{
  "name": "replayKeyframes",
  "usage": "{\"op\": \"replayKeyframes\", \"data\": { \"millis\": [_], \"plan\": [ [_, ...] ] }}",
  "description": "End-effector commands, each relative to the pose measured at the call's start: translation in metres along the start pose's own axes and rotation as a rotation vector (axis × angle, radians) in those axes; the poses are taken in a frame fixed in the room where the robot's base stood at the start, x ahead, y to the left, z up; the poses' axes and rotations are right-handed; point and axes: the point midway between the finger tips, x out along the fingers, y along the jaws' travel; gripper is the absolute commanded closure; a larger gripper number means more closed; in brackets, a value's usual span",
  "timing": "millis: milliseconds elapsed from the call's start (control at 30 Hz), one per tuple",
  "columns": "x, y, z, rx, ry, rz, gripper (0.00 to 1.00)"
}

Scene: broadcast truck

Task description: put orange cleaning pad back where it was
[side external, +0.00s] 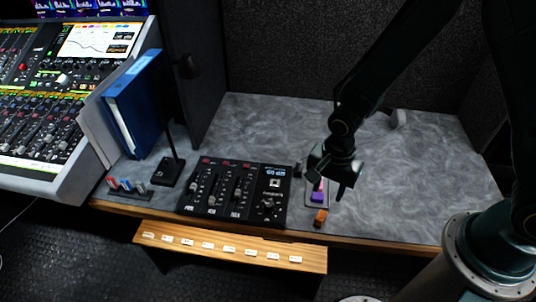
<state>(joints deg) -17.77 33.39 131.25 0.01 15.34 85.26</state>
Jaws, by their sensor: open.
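A small orange block, which looks like the orange cleaning pad (320,217), lies on the grey desk near its front edge. It sits just in front of a small grey tray (308,203). A purple block (318,197) is in the tray, with a pink piece behind it, partly hidden by my gripper. My gripper (328,187) is open and points down over the tray, behind the orange pad. I see nothing held between the fingers. The exact height of the fingertips above the tray is hard to tell.
A black control panel (236,194) with faders stands left of the tray. A black stand (170,170), a blue binder (134,103) and a mixing console (50,100) are further left. A wooden ledge with white labels (230,247) runs below the desk front. The desk's right side is clear.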

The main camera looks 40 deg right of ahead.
Motion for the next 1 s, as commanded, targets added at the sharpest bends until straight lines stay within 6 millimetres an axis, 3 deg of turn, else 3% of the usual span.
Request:
{"op": "replayKeyframes", "data": {
  "millis": [467, 667, 1000],
  "plan": [
    [-0.008, -0.001, -0.002, -0.019, 0.001, -0.011, 0.57],
    [-0.038, -0.002, -0.010, -0.097, 0.008, -0.048, 0.57],
    [-0.118, 0.013, -0.029, -0.334, 0.050, -0.141, 0.57]
  ]
}}
